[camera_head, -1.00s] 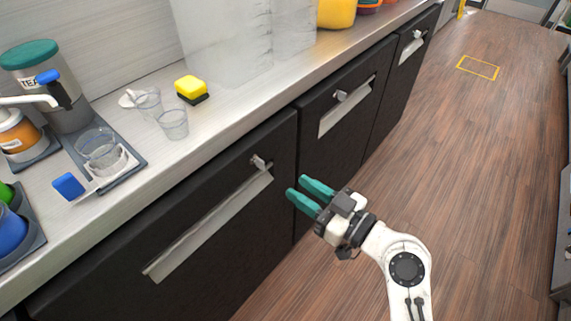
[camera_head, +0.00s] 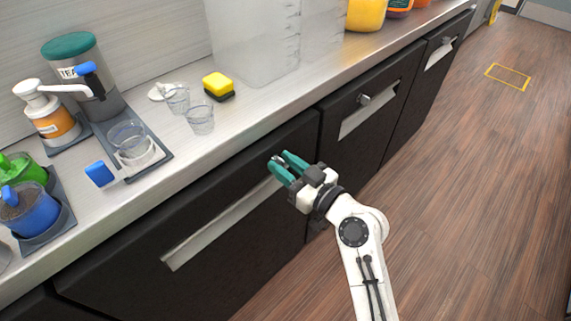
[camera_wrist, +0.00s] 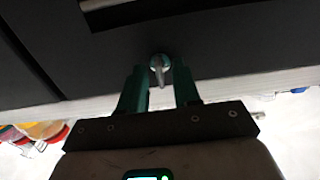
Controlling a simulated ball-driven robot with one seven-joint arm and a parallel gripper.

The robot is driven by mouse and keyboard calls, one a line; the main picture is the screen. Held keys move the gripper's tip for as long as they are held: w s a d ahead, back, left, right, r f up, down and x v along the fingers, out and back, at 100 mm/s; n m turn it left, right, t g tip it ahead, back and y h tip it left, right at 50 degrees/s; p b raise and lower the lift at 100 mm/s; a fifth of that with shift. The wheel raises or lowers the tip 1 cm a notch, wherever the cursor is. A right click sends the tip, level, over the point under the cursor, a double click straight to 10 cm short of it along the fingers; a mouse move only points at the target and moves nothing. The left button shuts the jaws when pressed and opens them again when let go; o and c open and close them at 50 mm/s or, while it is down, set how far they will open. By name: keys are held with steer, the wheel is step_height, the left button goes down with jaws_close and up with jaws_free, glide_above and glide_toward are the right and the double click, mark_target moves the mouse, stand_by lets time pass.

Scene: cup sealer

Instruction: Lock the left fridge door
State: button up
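The left fridge door (camera_head: 125,268) is the dark front panel under the counter, with a long pale handle recess (camera_head: 215,227). It looks shut. Its small metal lock knob (camera_wrist: 160,66) is at the top of the panel, near its right end. My gripper (camera_head: 279,160) has teal fingers and is at this knob. In the wrist view the fingers are apart, one on each side of the knob, with gaps visible beside it. In the head view the fingers hide most of the knob.
More dark doors with similar knobs (camera_head: 364,99) run along the counter to the right. The steel counter top (camera_head: 255,112) holds a sponge (camera_head: 218,86), clear cups (camera_head: 200,120), a tea dispenser (camera_head: 85,75) and a large clear container (camera_head: 240,40). The wooden floor (camera_head: 450,200) is clear.

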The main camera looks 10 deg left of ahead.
steer(key=shift+c, duration=0.3)
jaws_close()
steer(key=shift+m, duration=0.3)
steer(key=m, duration=0.2)
steer(key=shift+m, duration=0.4)
steer(key=m+p, duration=0.2)
steer(key=m, duration=0.5)
steer(key=m+p, duration=0.3)
steer(key=m, duration=0.4)
steer(key=shift+w+d+f+p, duration=0.1)
steer(key=shift+d+f+p, duration=0.05)
steer(key=shift+p, duration=0.2)
steer(key=shift+m, duration=0.4)
